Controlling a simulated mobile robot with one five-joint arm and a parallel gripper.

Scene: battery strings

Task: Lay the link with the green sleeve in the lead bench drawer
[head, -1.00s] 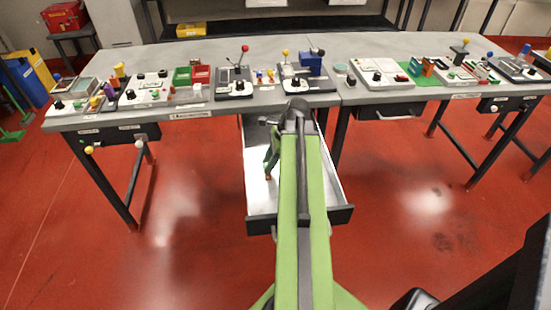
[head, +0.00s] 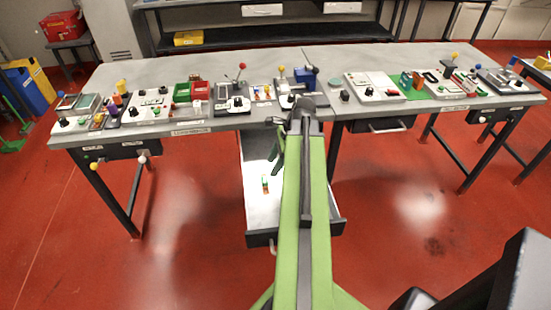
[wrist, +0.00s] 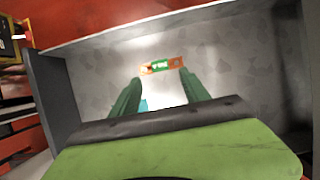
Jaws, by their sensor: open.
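The link with the green sleeve (head: 265,184) lies on the pale floor of the open bench drawer (head: 262,239). In the wrist view the link (wrist: 161,66) shows copper-orange ends and a green middle with pale marks. It lies beyond my fingertips, apart from them. My gripper (wrist: 160,84) is open, its two green fingers spread with nothing between them. In the head view my gripper (head: 278,150) is over the drawer, partly hidden by my arm.
The grey bench top (head: 215,60) stands behind the drawer and carries several switch panels, a green bin (head: 182,93) and a red bin (head: 200,91). A closed drawer (head: 390,125) sits further right. The red floor in front is clear.

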